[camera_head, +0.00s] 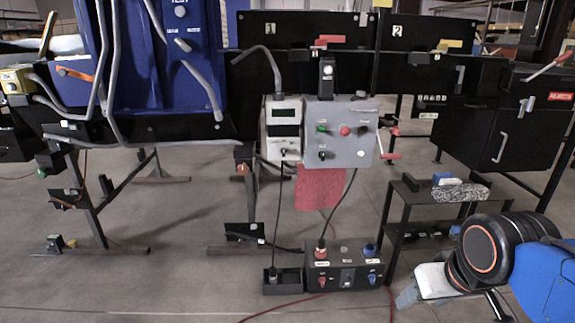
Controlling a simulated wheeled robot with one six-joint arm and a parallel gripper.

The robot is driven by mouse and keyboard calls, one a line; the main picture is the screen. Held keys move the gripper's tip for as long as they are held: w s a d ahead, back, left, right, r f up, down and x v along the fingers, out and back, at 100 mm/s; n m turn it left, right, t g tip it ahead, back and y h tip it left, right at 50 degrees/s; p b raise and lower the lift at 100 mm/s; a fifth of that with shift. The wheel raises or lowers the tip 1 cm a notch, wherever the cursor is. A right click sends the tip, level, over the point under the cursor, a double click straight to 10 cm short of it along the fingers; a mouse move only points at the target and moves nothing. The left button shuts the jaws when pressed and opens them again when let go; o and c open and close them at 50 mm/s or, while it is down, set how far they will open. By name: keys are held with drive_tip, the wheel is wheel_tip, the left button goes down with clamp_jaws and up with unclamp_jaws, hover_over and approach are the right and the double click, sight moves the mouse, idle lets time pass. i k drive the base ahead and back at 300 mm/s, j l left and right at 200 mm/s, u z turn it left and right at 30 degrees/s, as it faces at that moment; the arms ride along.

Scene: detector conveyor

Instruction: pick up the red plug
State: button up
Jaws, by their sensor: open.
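A red plug (321,251) with a black cable rising from it stands upright in the top left of a black control box (345,270) low at the centre. The cable runs up to the grey panel above. My gripper (412,293) is at the lower right, to the right of the box and apart from the plug. It is open, with nothing seen in it; part of it is hidden by my arm or angle.
A black holder (283,288) with a second cable end stands left of the box. A black shelf (407,200) stands to its right, close to my arm. A grey switch panel (341,143) and red cloth (320,187) hang above. A red cable (265,312) crosses the floor.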

sight(321, 242)
drive_tip(key=i+l+u, duration=0.7)
drive_tip(key=l, duration=0.3)
drive_tip(key=i+l+u, duration=0.2)
drive_tip(key=l, duration=0.2)
drive_tip(key=i+l+u, duration=0.1)
drive_tip(key=l+u, duration=0.15)
drive_tip(key=l, duration=0.15)
